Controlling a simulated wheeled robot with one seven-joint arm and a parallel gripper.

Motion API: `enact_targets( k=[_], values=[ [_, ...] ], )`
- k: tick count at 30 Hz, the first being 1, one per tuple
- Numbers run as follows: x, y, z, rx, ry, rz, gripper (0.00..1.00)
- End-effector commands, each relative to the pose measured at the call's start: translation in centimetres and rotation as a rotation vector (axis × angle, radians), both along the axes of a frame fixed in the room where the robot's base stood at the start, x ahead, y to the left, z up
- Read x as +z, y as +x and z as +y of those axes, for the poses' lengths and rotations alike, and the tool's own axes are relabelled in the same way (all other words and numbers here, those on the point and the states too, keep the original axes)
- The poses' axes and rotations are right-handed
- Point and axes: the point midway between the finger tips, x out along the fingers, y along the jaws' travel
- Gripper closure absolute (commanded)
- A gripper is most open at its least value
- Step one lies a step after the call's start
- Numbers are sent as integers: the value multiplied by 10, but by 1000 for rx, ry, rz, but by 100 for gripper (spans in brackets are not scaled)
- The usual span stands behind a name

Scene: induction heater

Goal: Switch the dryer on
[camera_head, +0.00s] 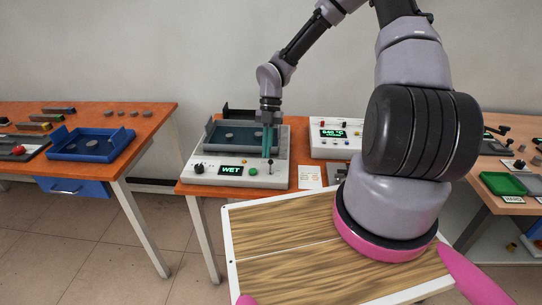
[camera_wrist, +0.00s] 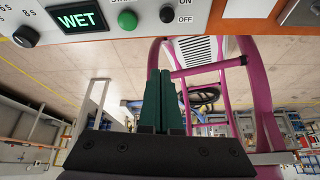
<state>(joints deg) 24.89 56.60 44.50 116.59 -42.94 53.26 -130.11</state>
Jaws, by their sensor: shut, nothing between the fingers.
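My gripper (camera_head: 267,152) is shut and empty, with dark green fingers pointing down above the toggle end of the panel. The fingertips (camera_wrist: 160,74) look apart from the toggle in the wrist view.
A white heater box (camera_head: 334,150) with a lit temperature display stands right of the dryer, with a paper card (camera_head: 310,177) in front. A left table holds a blue tray (camera_head: 91,145). A right table holds a green tray (camera_head: 503,184). My arm hides part of the right side.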

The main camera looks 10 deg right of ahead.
Motion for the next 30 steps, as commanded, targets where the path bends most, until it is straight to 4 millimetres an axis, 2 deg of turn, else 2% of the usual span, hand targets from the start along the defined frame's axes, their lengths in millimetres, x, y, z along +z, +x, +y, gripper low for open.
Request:
enact_targets(
  k=[12,18,27,30],
  values=[
    [45,47,-19,-2,-1,-1,100],
    [52,54,-22,-1,1,1,100],
    [53,54,-22,-1,0,0,100],
    [58,53,-24,-27,-28,-4,100]
  ],
)
